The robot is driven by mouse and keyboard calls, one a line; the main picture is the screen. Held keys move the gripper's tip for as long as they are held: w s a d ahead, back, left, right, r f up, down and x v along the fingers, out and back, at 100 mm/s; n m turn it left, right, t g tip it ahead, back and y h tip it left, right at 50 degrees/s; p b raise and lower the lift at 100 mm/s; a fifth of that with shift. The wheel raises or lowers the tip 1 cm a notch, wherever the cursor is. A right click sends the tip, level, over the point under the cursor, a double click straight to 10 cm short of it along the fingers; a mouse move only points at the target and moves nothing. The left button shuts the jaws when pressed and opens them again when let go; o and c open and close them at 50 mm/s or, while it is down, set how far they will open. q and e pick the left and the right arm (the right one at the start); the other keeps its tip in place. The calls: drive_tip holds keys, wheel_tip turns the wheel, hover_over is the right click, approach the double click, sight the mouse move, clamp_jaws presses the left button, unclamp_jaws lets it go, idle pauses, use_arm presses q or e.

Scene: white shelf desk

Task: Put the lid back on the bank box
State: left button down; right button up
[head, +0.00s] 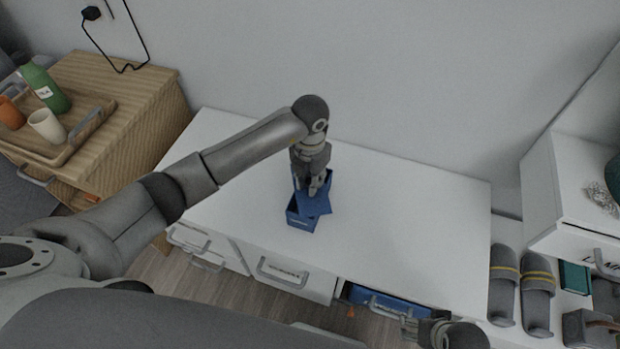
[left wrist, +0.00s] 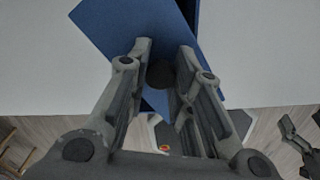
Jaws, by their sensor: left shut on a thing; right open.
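The blue bank box (head: 301,222) stands on the white desk top, its open inside partly showing. The blue lid (head: 318,205) is over the box, turned at an angle to it and not lined up with its rim. I cannot tell whether lid and box touch. My left gripper (head: 316,190) is shut on the lid from above. In the left wrist view the lid (left wrist: 122,28) spreads beyond the fingers, with a dark round knob between them. My right gripper (head: 415,325) is open and empty by the desk's front edge, low at the right.
The white desk top (head: 410,220) is clear around the box. A drawer (head: 385,300) with blue contents is partly open at the front right. A wooden cabinet with a tray (head: 95,122) stands at the left. Slippers (head: 537,295) and a white cabinet are at the right.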

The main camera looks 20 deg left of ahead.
drive_tip(key=shift+f, duration=0.1)
idle(0.4)
drive_tip(key=shift+s+f, duration=0.15)
drive_tip(key=shift+f, duration=0.2)
drive_tip(key=shift+w+r, duration=0.15)
drive_tip(key=shift+w, duration=0.2)
drive_tip(key=shift+s+f, duration=0.2)
drive_tip(key=shift+f, duration=0.2)
use_arm(q)
drive_tip(key=shift+f, duration=0.1)
use_arm(e)
drive_tip(key=shift+r, duration=0.15)
